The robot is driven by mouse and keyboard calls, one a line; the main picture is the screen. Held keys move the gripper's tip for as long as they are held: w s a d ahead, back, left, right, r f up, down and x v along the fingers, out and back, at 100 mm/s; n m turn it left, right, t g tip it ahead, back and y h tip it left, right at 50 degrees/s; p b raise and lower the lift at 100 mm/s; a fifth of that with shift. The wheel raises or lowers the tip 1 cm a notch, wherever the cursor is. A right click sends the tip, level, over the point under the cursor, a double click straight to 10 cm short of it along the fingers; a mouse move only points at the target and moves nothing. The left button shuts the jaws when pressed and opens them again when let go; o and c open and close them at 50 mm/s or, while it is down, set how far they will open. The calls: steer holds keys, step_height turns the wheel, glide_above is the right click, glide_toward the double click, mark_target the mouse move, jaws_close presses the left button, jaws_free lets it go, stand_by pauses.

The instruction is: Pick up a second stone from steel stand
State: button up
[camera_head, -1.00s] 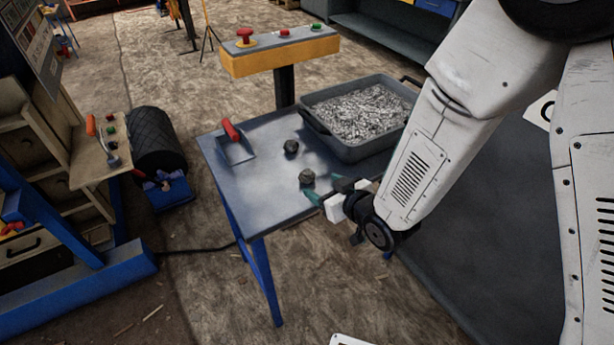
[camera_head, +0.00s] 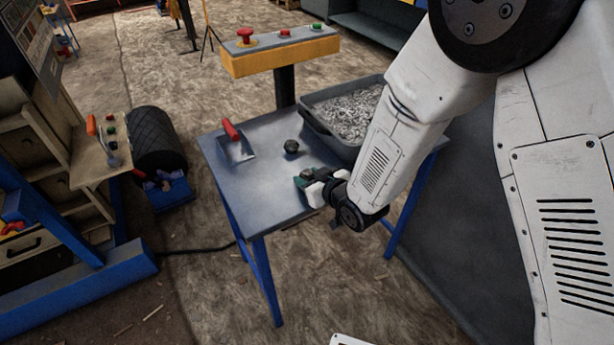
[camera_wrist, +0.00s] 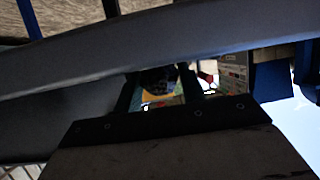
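One dark stone (camera_head: 291,147) lies on the grey top of the steel stand (camera_head: 245,190), clear of my gripper. My gripper (camera_head: 304,179) is low at the stand's right front edge, its teal fingertips around the spot of a second dark stone. That stone is mostly hidden by the fingers in the head view. In the wrist view a dark stone (camera_wrist: 158,80) shows between the two fingers, with what look like narrow gaps beside it. The fingers look open, and contact with the stone cannot be made out.
A red-handled tool (camera_head: 232,132) lies at the back left. A yellow button panel (camera_head: 280,55) rises behind. The stand's left front is bare.

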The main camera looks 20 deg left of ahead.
steer(key=shift+c, duration=1.4)
